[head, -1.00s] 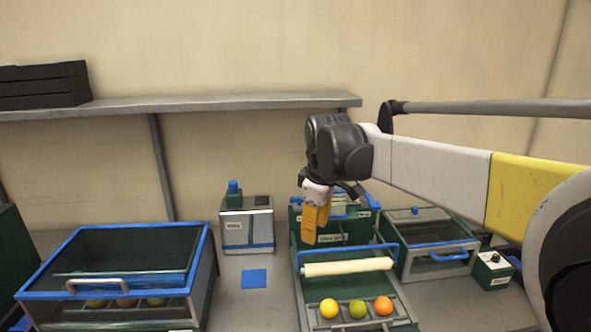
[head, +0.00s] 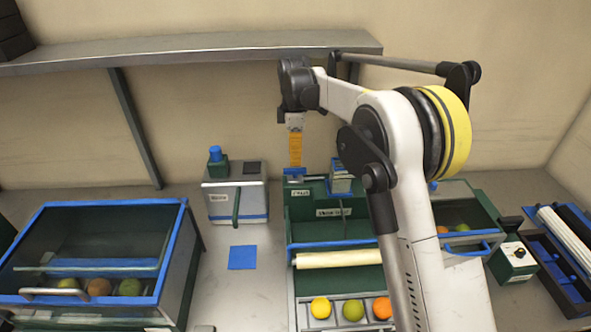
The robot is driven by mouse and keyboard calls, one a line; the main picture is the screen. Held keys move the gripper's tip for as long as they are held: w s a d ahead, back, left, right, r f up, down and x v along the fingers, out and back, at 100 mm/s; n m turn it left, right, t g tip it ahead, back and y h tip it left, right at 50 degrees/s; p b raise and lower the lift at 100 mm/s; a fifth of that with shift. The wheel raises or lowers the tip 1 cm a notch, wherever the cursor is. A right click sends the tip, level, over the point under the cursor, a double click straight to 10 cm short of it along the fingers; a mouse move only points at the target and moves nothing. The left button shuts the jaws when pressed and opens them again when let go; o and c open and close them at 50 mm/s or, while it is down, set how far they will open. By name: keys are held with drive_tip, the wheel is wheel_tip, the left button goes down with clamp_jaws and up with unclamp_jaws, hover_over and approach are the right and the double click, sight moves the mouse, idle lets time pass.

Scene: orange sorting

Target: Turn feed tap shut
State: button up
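My gripper (head: 294,165) points straight down with its orange fingers over the back left corner of the green feeder unit (head: 300,211). A blue piece (head: 294,172), which may be the feed tap's handle, shows right at the fingertips. I cannot tell whether the fingers touch it or are around it. The fingers are seen side-on, so their opening does not show. A grey and blue fitting (head: 341,180) stands on the same unit to the right. My arm hides the unit's right side.
A yellow ball (head: 320,307), a green one (head: 353,310) and an orange one (head: 382,307) lie in front of a cream roller (head: 340,259). A grey box with a blue knob (head: 215,153) stands left. A lidded bin (head: 100,240) is further left. A shelf (head: 200,50) runs behind.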

sight(295, 169)
wheel_tip(295, 169, down, 6)
drive_tip(key=shift+w+r+b, duration=0.1)
drive_tip(key=shift+b, duration=0.35)
clamp_jaws()
